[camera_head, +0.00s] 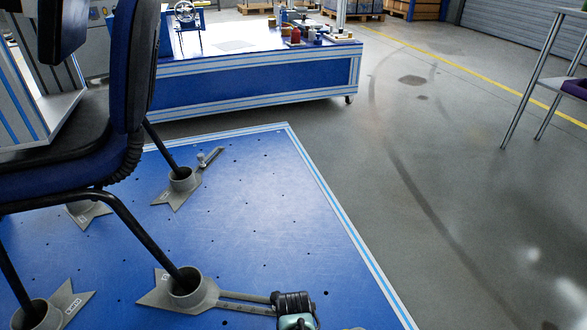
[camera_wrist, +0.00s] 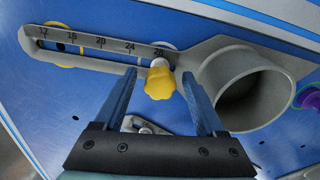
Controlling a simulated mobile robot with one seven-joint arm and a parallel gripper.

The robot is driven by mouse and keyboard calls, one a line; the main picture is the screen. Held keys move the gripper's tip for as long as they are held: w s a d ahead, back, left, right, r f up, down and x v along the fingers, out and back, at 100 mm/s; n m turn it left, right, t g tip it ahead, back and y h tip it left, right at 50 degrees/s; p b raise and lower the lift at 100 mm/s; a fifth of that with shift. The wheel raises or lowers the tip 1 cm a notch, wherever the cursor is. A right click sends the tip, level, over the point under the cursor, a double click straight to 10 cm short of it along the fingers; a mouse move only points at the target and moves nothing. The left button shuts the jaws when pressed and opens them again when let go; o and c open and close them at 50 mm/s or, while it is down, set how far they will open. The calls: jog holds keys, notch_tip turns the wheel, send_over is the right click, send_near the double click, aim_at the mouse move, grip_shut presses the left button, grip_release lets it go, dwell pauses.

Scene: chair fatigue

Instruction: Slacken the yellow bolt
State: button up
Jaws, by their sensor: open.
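The yellow bolt (camera_wrist: 160,82) has a lobed knob and sits at the right end of a grey slotted bar (camera_wrist: 92,45) marked with numbers. My gripper (camera_wrist: 161,74) is open, with one finger to the left of the knob and one to the right. Gaps show between the knob and both fingers, and I cannot tell how deep it lies between them. In the head view my gripper (camera_head: 297,318) is at the bottom edge, by the slotted bar (camera_head: 245,303) of the front foot holder. The yellow bolt cannot be made out there.
A grey round cup (camera_wrist: 250,88) stands just right of the bolt. A blue chair (camera_head: 70,150) stands with its legs in grey holders (camera_head: 183,180) on the blue platform (camera_head: 250,210). A blue workbench (camera_head: 250,85) is behind.

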jog(key=shift+m, duration=0.6)
jog(key=m, duration=0.3)
jog(key=shift+m, duration=0.4)
jog(key=m, duration=0.4)
grip_shut()
jog(key=shift+n, duration=1.9)
